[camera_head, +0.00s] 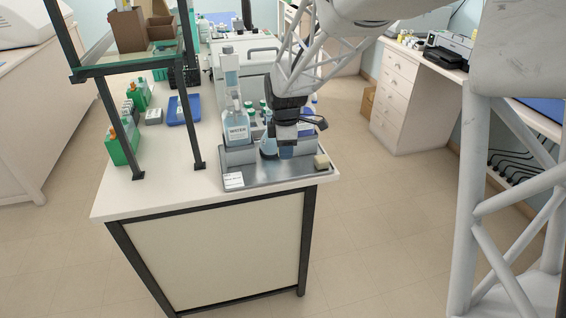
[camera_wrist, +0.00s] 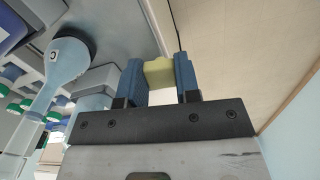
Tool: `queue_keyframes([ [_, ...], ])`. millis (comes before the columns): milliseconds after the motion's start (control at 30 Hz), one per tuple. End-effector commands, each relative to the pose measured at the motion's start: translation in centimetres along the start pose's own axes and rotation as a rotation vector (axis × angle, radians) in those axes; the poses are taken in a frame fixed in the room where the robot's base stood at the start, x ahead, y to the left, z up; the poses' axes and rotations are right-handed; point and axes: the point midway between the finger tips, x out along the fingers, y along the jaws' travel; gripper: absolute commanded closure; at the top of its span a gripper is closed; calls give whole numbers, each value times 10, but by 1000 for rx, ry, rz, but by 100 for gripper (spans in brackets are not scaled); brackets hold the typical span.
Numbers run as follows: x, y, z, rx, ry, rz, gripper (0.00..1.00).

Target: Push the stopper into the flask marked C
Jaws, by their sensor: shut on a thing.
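The flask marked C (camera_wrist: 68,60) is at the left of the wrist view, with pale blue contents and its neck toward the lower left. The held piece is hidden in the head view. My fingers are beside the flask, not over its mouth.
A metal tray (camera_head: 265,178) lies at the bench's front right corner, with a tan block (camera_head: 321,161) on its right. Green-capped bottles (camera_wrist: 38,117) are close by. A dark frame (camera_head: 190,90) rises to the left.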

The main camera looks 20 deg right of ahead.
Motion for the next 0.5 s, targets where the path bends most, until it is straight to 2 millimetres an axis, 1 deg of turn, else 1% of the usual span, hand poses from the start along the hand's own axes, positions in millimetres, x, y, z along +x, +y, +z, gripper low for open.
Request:
queue_keyframes([
  [33,-11,16,-2,21,0,2,91],
  [100,-27,35,-5,55,0,2,91],
  [300,-73,87,-13,154,0,2,91],
  [500,-119,133,-20,251,0,1,91],
])
